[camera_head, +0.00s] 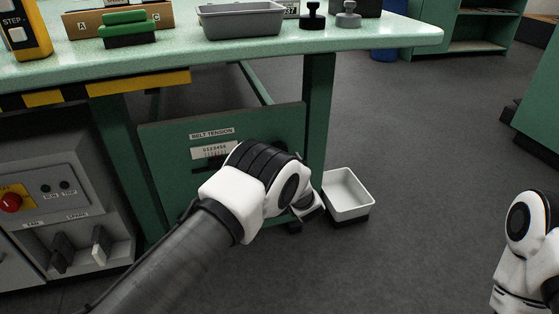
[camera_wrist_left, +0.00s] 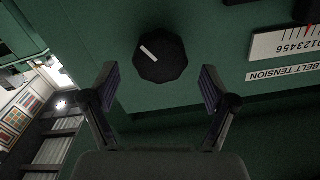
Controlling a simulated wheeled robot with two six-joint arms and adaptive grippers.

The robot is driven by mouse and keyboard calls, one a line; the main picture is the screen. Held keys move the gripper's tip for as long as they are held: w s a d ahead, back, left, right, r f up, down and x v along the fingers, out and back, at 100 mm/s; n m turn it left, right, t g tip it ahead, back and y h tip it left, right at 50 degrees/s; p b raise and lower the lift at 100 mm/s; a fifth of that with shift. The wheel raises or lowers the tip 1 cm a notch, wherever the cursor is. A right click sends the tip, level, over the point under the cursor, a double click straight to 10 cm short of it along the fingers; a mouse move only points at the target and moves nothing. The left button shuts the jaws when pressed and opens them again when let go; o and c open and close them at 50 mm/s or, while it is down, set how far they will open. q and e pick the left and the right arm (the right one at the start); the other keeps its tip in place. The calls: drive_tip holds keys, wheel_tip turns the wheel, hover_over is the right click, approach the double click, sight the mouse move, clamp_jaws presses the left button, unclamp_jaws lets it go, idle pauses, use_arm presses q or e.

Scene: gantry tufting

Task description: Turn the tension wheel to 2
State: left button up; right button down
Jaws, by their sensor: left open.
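The tension wheel (camera_wrist_left: 160,58) is a black faceted knob with a white line on its face, mounted on the green panel (camera_head: 160,150). In the head view the wheel is hidden behind my left arm. In the left wrist view my left gripper (camera_wrist_left: 158,78) is open, with one finger on each side of the wheel and apart from it. The belt tension scale (camera_head: 213,150) sits under its label; it also shows in the left wrist view (camera_wrist_left: 285,45), with a red pointer (camera_wrist_left: 308,30). I cannot surely read the pointed number.
The green bench top (camera_head: 400,35) overhangs the panel and carries a grey tray (camera_head: 240,20) and small stamps. A white bin (camera_head: 347,192) stands on the floor right of the panel. A control box with a red button (camera_head: 11,202) is at left. Floor to the right is clear.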

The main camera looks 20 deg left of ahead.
use_arm(q)
drive_tip(key=x, duration=0.1)
drive_tip(key=b+x, duration=0.1)
drive_tip(key=x, duration=0.1)
drive_tip(key=shift+f, duration=0.3)
drive_tip(key=shift+w+a+r, duration=0.2)
drive_tip(key=shift+w+a, duration=0.05)
drive_tip(key=shift+w, duration=0.15)
drive_tip(key=c, duration=1.2)
drive_tip(key=shift+o, duration=0.2)
use_arm(e)
wheel_tip(320, 180, down, 2)
drive_tip(key=shift+f, duration=0.1)
